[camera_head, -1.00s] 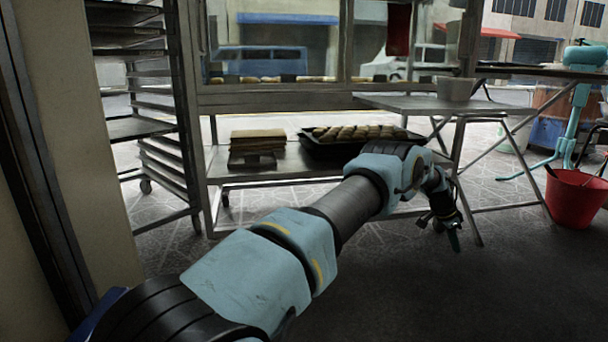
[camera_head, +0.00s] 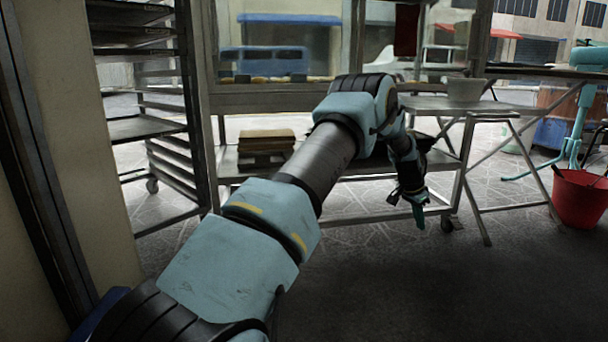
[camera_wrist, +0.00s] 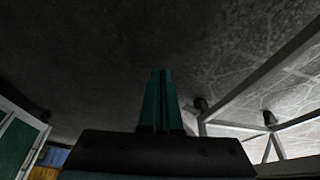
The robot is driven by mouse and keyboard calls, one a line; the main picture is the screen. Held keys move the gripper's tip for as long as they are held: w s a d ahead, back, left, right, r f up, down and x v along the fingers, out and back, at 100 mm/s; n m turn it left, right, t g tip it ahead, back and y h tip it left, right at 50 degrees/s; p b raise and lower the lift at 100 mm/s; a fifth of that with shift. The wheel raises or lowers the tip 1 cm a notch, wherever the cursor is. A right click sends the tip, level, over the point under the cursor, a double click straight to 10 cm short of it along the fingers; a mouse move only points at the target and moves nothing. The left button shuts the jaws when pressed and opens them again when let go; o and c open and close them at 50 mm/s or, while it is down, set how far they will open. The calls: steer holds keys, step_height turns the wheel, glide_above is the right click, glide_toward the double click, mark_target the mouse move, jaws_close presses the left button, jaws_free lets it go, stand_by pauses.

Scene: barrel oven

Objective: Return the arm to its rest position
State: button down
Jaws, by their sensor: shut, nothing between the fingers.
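My arm reaches forward from the bottom of the head view, with its elbow raised in front of the steel cart and its forearm bent down. My gripper (camera_head: 418,212) hangs at the end, pointing down above the dark floor. In the wrist view my gripper (camera_wrist: 161,75) shows its two green fingers pressed together, with nothing between them. The fingertips are apart from the floor and from the cart legs. The arm hides most of the dark tray on the cart's lower shelf.
A steel cart (camera_head: 350,195) stands just beyond my arm, with stacked boards (camera_head: 266,142) on its lower shelf. A tray rack (camera_head: 150,128) stands at left. A red bucket (camera_head: 580,198) is at right. The near floor is clear.

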steer(key=s+a+r+n+y, duration=0.1)
steer(key=s+a+r+n, duration=0.15)
steer(key=a, duration=0.55)
steer(key=s+a+r+n+t, duration=0.15)
steer(key=a+r, duration=0.25)
steer(key=a, duration=0.4)
steer(key=s+a+r+n+y, duration=0.1)
steer(key=s+a+r+n, duration=0.15)
steer(key=a, duration=0.45)
steer(key=s+a+r+n+y, duration=0.25)
steer(key=s+a+n, duration=0.45)
steer(key=s+a, duration=1.4)
step_height(320, 180, up, 56)
steer(key=s+d+g+p, duration=0.1)
steer(key=p, duration=5.5)
steer(key=shift+s+d+m+h+p, duration=0.3)
steer(key=shift+s+m+h+p, duration=0.05)
steer(key=shift+r, duration=0.1)
